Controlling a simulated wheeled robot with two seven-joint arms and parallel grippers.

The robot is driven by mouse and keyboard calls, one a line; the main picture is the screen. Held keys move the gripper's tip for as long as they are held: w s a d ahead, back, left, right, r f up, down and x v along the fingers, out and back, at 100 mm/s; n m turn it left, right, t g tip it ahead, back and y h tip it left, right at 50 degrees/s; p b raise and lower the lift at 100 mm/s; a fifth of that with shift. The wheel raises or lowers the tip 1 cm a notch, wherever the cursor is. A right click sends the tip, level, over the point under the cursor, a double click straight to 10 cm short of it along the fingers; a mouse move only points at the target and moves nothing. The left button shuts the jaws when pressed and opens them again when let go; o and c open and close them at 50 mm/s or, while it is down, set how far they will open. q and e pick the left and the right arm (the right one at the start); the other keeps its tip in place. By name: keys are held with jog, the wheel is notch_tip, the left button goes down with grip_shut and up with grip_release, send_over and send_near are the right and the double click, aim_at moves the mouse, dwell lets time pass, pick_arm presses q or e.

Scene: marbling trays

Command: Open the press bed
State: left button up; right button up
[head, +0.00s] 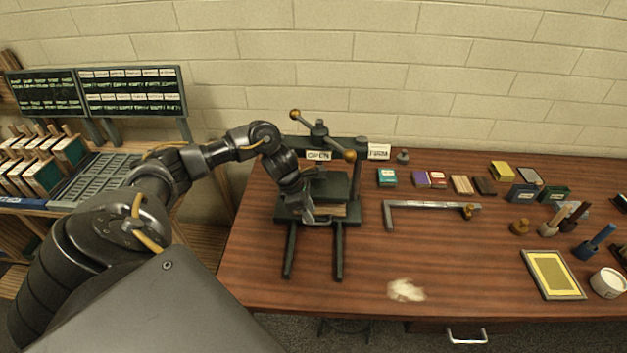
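The press (359,172) stands on the wooden table, dark green, with a crossbar handle with brass knobs (350,155) on top. Signs reading "OPEN" (318,156) and "FIRM" (379,151) are on its upper beam. The press bed (347,217) sits low between the uprights, above two dark rails (338,255) that run toward me. My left gripper (316,218) is at the bed's front edge, coming from the upper left. Its fingers are small and partly merge with the bed's front, so their opening and any grip are unclear. My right gripper is out of view.
A metal L-shaped bar (430,204) lies right of the press. Small colored blocks, stamps and a yellow framed panel (554,275) are farther right. A pale powdery patch (406,290) lies near the front edge. The table around the rails is clear.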

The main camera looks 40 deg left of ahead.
pick_arm(q)
jog(key=shift+p+x, duration=0.3)
jog(key=shift+x, duration=1.3)
grip_shut()
